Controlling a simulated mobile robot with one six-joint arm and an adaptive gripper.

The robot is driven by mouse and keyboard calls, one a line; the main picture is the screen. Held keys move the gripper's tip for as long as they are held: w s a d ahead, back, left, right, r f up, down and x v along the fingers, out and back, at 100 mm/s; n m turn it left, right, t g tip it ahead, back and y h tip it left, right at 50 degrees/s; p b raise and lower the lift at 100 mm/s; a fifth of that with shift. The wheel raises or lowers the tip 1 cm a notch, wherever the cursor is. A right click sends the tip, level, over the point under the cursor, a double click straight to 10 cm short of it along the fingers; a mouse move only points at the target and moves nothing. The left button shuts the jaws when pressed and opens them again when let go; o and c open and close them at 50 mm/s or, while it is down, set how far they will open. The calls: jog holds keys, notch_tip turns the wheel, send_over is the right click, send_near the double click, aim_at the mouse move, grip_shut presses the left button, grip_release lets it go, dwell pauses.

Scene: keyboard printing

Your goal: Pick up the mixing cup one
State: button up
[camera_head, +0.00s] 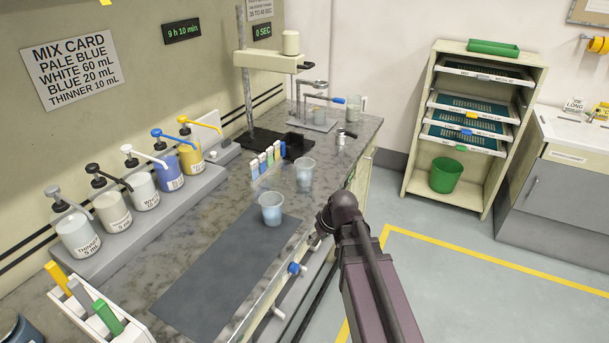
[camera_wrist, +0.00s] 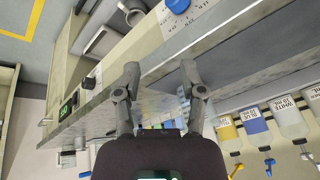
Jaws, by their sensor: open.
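A clear cup (camera_head: 271,208) with pale blue contents stands upright on the dark grey mat on the counter. A second clear cup (camera_head: 305,172) stands on the stone counter just beyond the mat. I cannot tell which is mixing cup one. My arm (camera_head: 345,215) reaches up at the counter's front edge, to the right of both cups; the fingers are not clear there. In the wrist view my gripper (camera_wrist: 160,68) is open, its two fingers spread. Something pale and see-through shows between them, too faint to name.
Several pump bottles (camera_head: 145,190) line the wall side on a grey ledge. Small coloured-topped items (camera_head: 265,160) stand near the cups. A stand (camera_head: 265,137) and a small balance-like device (camera_head: 312,122) are farther back. The mat (camera_head: 215,265) is mostly bare.

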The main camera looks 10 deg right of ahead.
jog(key=w+r+n+t+y, duration=0.2)
jog(key=w+r+t+y, duration=0.15)
jog(key=w, duration=0.95)
jog(key=t, duration=0.6)
send_near(305, 173)
notch_tip(305, 173, up, 5)
jog(key=s, duration=0.2)
jog(key=shift+a+f+n+g+h+b, duration=0.2)
jog(key=shift+a+n+g+h+b, duration=0.1)
jog(key=shift+a+b, duration=0.15)
jog(key=b+x, duration=0.3)
jog(key=x, duration=0.5)
jog(key=shift+w, duration=0.25)
jog(key=shift+w+a+f, duration=0.1)
jog(key=shift+a+f, duration=0.1)
jog(key=shift+b+x, duration=1.05)
jog(key=shift+x, duration=1.5)
jog(key=shift+d, duration=0.1)
